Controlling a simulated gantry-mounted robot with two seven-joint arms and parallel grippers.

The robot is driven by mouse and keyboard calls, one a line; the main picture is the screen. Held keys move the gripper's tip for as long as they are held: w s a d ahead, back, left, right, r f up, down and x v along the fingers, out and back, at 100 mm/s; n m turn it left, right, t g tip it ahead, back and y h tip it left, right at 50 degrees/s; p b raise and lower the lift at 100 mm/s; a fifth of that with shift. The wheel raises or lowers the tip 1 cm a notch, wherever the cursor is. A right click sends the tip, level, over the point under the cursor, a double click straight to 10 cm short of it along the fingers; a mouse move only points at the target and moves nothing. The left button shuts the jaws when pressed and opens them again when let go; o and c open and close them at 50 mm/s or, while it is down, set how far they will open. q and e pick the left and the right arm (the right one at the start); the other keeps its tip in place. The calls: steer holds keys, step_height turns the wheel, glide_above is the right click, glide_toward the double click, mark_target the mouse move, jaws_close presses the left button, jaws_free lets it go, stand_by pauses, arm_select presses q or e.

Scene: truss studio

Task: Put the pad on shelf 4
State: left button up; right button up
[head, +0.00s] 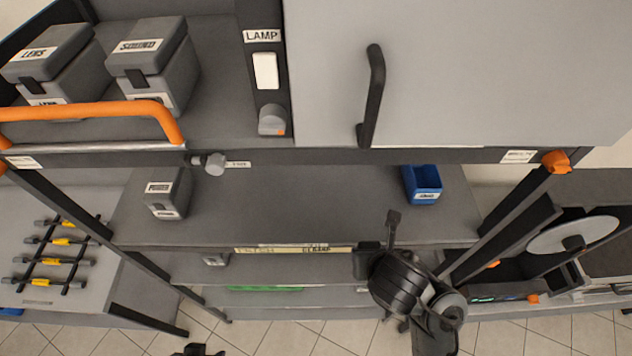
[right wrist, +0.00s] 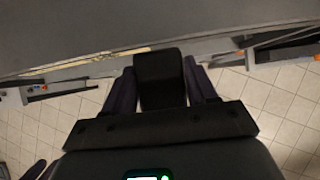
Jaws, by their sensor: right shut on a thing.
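My right gripper (right wrist: 160,95) is shut on a dark, block-like pad (right wrist: 160,68), with a finger on either side of it in the right wrist view. In the head view the gripper is in front of the rack, right of centre, and the dark pad (head: 367,259) shows beside the front edge of the wide grey shelf (head: 290,205). I cannot tell whether it touches that edge. Below are further grey shelves (head: 325,268), partly hidden by the one above. I cannot read which is shelf 4. My left gripper is not clearly in view.
A grey box (head: 168,193) and a blue bin (head: 422,184) stand on the wide shelf. Above are two lidded boxes (head: 150,75), an orange rail (head: 90,110) and a cabinet door (head: 470,70). A green item (head: 263,289) lies low down. Slanted posts flank the rack; tiled floor lies in front.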

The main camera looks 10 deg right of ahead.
steer(key=w, duration=0.6)
steer(key=w+d, duration=0.1)
steer(key=w, duration=0.4)
steer(key=w+d+p, duration=0.1)
steer(key=w, duration=0.5)
steer(key=shift+w, duration=0.35)
steer(key=shift+f, duration=1.75)
steer(key=o, duration=0.9)
steer(key=shift+f, duration=0.1)
steer(key=shift+o, duration=0.2)
steer(key=v, duration=1.2)
